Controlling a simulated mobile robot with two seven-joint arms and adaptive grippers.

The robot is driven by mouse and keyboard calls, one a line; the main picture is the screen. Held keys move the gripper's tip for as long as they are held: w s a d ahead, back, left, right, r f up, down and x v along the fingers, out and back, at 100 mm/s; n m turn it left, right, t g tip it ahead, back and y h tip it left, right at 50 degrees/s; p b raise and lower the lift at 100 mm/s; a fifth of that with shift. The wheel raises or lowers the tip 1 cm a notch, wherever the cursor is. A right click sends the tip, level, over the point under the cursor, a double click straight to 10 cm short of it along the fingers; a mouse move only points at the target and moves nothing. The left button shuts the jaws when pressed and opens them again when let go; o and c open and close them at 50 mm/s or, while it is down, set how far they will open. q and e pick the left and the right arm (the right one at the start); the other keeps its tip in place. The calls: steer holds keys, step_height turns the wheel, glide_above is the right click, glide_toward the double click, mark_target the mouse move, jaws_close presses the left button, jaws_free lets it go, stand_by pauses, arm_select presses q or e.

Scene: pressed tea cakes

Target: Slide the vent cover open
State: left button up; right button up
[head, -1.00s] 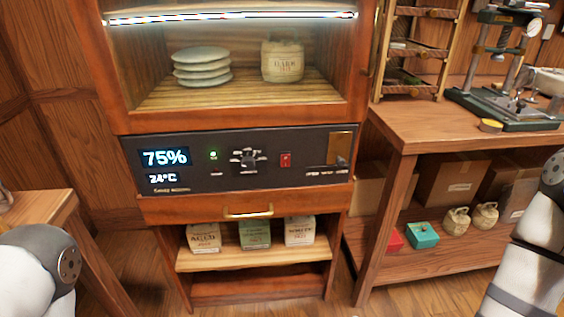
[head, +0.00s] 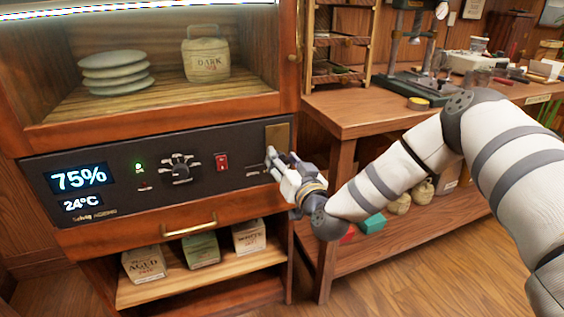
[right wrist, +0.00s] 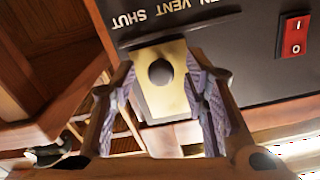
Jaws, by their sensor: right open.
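The vent cover is a brass plate (head: 278,133) at the right end of the dark control panel (head: 120,172). In the right wrist view the brass plate (right wrist: 168,103) has a dark round knob (right wrist: 160,72) on it, below upside-down lettering that includes "VENT SHUT". My right gripper (head: 279,163) is at the panel's right end, just below the plate. In the right wrist view its open fingers (right wrist: 167,100) stand on either side of the plate and knob; I cannot tell whether they touch. My left gripper is not in view.
A red switch (head: 222,161) and a black dial (head: 180,168) sit left of the vent. A drawer with a brass handle (head: 189,226) is below the panel. A wooden workbench (head: 370,112) stands close on the right, under my right arm.

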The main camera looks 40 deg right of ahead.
steer(key=shift+w, duration=0.1)
jaws_close()
steer(key=shift+w+a+p, duration=0.1)
steer(key=shift+w+a, duration=0.1)
steer(key=shift+a, duration=0.65)
steer(key=shift+w+a+p, duration=0.15)
steer(key=shift+w+a, duration=0.1)
steer(key=shift+a, duration=0.65)
steer(key=shift+w+a+p, duration=0.1)
steer(key=shift+w+a, duration=0.1)
steer(key=shift+a, duration=0.65)
jaws_free()
